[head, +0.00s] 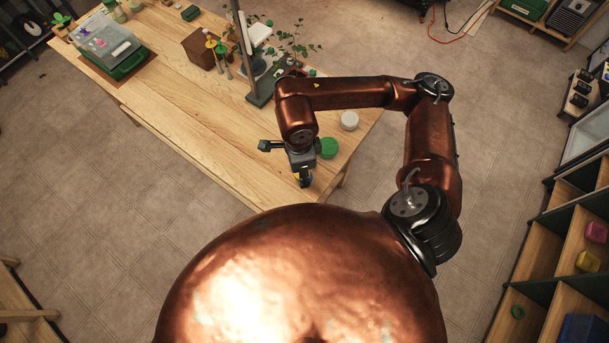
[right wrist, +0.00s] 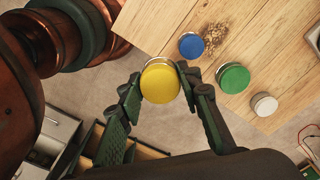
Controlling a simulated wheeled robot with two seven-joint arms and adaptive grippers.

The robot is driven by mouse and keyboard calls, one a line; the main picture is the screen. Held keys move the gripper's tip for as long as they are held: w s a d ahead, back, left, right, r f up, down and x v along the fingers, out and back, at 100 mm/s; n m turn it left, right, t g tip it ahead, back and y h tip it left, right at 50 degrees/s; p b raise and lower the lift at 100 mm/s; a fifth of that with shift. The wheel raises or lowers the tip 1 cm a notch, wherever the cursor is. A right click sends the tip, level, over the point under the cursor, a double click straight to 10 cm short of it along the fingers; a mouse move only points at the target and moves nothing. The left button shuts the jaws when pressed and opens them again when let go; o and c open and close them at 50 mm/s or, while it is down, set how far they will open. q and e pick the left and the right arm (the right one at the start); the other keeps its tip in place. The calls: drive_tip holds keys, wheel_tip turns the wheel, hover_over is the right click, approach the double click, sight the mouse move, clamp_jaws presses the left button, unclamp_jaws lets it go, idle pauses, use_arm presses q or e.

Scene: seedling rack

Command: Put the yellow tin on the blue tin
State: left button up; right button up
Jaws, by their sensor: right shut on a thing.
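The yellow tin (right wrist: 160,82) is between the fingertips of my right gripper (right wrist: 160,78), which is shut on it; its yellow lid faces the wrist camera. In the head view my right gripper (head: 303,176) is over the table's near edge and mostly hides the tin. The blue tin (right wrist: 191,45) stands on the table near its edge, apart from the yellow tin and just beyond it in the right wrist view. In the head view the blue tin is largely hidden by the gripper. My left gripper is not in view.
A green tin (head: 328,148) and a white-lidded tin (head: 349,121) stand on the wooden table (head: 215,130) close to the gripper. A stand (head: 260,97) and seedlings are farther back. A green tray with a clear cover (head: 128,66) is at the far left. The table's left middle is clear.

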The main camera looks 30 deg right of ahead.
drive_tip(key=s+f+m, duration=0.2)
drive_tip(key=s+m, duration=0.5)
drive_tip(key=m, duration=0.4)
drive_tip(key=shift+m, duration=0.3)
drive_tip(key=w+d+f, duration=0.1)
drive_tip(key=w+f, duration=0.2)
drive_tip(key=w, duration=0.1)
drive_tip(key=w+d+f, duration=0.1)
drive_tip(key=w+f, duration=0.1)
drive_tip(key=w, duration=0.2)
drive_tip(key=w+d+f, duration=0.2)
drive_tip(key=w+f, duration=0.1)
drive_tip(key=shift+w+f, duration=0.3)
drive_tip(key=shift+w, duration=0.1)
drive_tip(key=shift+w+d+f, duration=0.15)
drive_tip(key=shift+w+f, duration=0.1)
drive_tip(key=shift+f, duration=0.15)
drive_tip(key=f, duration=0.1)
drive_tip(key=f+p, duration=0.1)
drive_tip(key=f, duration=0.1)
drive_tip(key=shift+w+d+f, duration=0.1)
drive_tip(key=shift+w+f, duration=0.1)
drive_tip(key=shift+f, duration=0.1)
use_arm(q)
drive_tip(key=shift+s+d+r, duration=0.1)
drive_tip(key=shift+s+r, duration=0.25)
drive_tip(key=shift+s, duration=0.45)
